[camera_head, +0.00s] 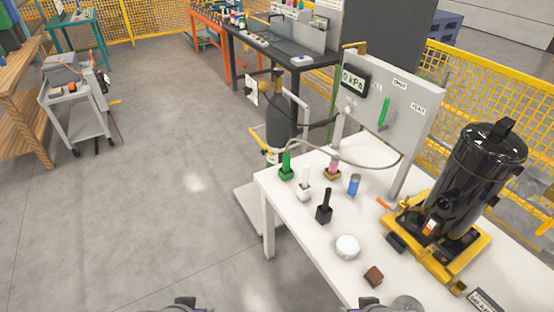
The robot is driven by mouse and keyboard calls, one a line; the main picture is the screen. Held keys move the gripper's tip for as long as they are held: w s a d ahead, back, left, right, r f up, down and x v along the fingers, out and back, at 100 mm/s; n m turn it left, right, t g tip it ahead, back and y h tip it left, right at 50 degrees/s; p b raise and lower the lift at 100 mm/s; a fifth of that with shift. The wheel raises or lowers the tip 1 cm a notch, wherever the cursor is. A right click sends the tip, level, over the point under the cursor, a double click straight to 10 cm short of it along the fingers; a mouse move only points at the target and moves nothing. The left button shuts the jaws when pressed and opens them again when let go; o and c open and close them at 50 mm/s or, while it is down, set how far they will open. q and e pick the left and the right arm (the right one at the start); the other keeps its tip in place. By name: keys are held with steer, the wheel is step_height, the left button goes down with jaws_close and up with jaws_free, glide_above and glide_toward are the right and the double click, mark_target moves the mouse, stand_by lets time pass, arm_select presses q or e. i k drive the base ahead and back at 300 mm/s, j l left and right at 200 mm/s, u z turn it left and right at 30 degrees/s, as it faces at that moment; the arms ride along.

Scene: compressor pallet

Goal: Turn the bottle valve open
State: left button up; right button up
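A dark grey gas bottle (278,122) stands upright behind the far left end of the white table. Its valve (277,76) sits on the bottle's top and looks brownish; it is too small to tell whether it is open or shut. The bottle's lower part is partly hidden by the table and fittings. Only small dark parts of my arms show at the bottom edge, left and right of centre. No gripper fingers are visible, and nothing of mine is near the bottle.
The white table (290,206) holds several small fittings, a grey panel with a display (355,78), and a black compressor (475,165) on a yellow base. A grey platform (250,205) lies on the floor by the table. The floor to the left is clear up to a cart (85,112).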

mark_target(278, 71)
steer(key=i+j+z, duration=0.25)
steer(key=i+j, duration=1.15)
steer(key=i, duration=0.05)
